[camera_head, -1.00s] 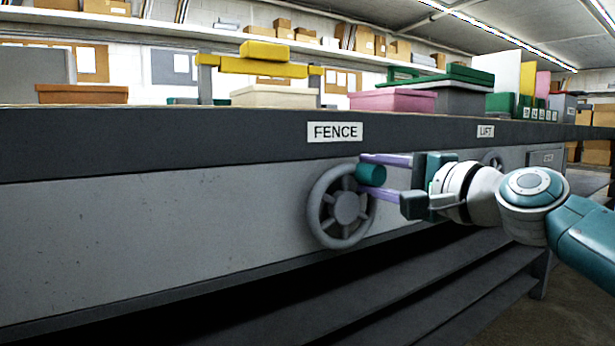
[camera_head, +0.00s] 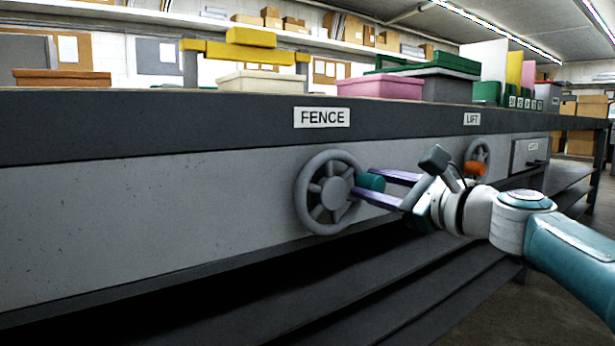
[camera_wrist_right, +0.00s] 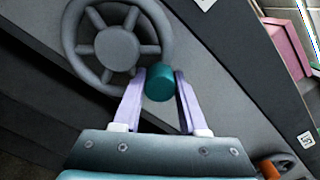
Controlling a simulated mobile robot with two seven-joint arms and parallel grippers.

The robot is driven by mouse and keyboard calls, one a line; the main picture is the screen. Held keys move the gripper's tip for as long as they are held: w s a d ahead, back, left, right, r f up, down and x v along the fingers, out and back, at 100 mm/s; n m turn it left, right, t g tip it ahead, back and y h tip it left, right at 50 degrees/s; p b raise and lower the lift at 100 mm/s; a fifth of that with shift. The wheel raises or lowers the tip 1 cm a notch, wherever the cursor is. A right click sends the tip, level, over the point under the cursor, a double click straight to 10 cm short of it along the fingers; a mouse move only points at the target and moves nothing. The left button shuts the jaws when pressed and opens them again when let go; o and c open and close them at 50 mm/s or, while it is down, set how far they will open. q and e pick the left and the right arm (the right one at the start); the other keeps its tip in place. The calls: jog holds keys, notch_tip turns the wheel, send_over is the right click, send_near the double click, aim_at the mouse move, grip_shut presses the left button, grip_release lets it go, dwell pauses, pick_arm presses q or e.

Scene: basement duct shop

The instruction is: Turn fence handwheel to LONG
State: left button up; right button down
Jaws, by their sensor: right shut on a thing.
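The fence handwheel (camera_head: 328,192) is a grey spoked wheel on the bench's front panel, below the FENCE label (camera_head: 322,117). Its teal knob (camera_head: 371,182) sits on the right side of the rim. The wheel also shows in the right wrist view (camera_wrist_right: 116,46). My right gripper (camera_head: 380,187) is shut on the teal knob, with one purple finger on each side of it; the knob shows between the fingers in the wrist view (camera_wrist_right: 160,83). No LONG marking is readable. My left gripper is not in view.
A small panel with a handle (camera_head: 530,153) is further right. Boxes stand on the bench top. Dark shelves (camera_head: 300,290) lie below.

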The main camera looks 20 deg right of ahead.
jog(key=shift+f+m, duration=0.75)
jog(key=shift+m, duration=0.15)
jog(key=c, duration=0.7)
grip_release()
jog(key=shift+c, duration=0.2)
jog(key=shift+r, duration=0.1)
jog(key=shift+s+d+r+p, duration=0.2)
jog(key=shift+s+p, duration=0.2)
jog(key=shift+p, duration=0.2)
jog(key=p+v, duration=0.4)
jog(key=v, duration=0.5)
jog(key=shift+f+p, duration=0.2)
jog(key=shift+p, duration=0.1)
